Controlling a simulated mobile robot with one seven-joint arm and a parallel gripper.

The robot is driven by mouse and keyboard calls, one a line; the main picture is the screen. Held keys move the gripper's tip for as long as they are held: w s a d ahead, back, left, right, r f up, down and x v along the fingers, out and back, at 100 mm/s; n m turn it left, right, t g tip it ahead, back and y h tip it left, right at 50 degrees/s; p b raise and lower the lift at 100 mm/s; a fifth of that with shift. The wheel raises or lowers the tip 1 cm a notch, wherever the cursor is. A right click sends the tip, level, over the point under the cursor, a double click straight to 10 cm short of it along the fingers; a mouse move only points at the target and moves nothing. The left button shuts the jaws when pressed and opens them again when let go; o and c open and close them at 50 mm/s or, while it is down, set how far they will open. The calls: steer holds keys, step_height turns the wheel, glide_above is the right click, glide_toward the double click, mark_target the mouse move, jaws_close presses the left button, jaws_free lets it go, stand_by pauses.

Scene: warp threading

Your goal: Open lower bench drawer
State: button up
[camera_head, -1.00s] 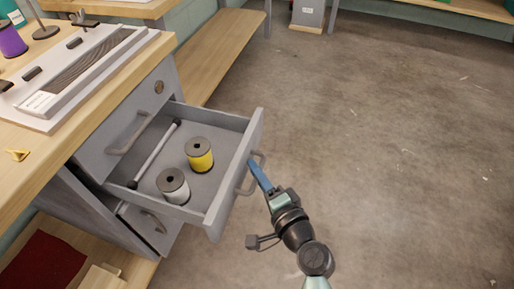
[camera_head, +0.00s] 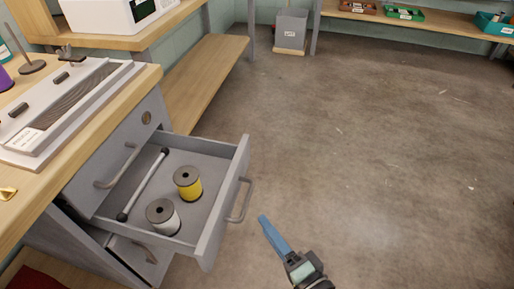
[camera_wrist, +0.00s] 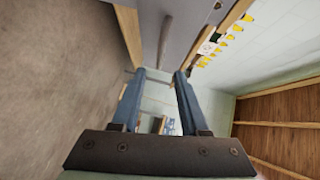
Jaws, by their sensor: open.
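A grey bench drawer (camera_head: 226,205) stands pulled out, below a closed drawer front (camera_head: 118,155) with its own handle (camera_head: 118,172). The open drawer's bar handle (camera_head: 240,201) is on its front. Inside lie a yellow spool (camera_head: 188,184), a white spool (camera_head: 163,216) and a grey rod with dark ends (camera_head: 145,184). Another front with a handle (camera_head: 146,251) shows beneath, partly hidden. My gripper (camera_head: 264,218) is just right of the open drawer's handle, apart from it. In the wrist view its blue fingers (camera_wrist: 160,76) are spread, with nothing between them.
The wooden bench top (camera_head: 30,180) carries a white tray-like frame (camera_head: 70,110). A low wooden shelf (camera_head: 208,80) runs behind the drawers. A grey bin (camera_head: 291,28) stands at the back. The concrete floor (camera_head: 390,160) to the right is clear.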

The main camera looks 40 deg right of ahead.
steer(key=shift+s+a+r, duration=0.1)
steer(key=shift+s+r, duration=0.05)
steer(key=shift+s, duration=0.55)
steer(key=shift+s+a+r, duration=0.1)
steer(key=shift+s, duration=0.6)
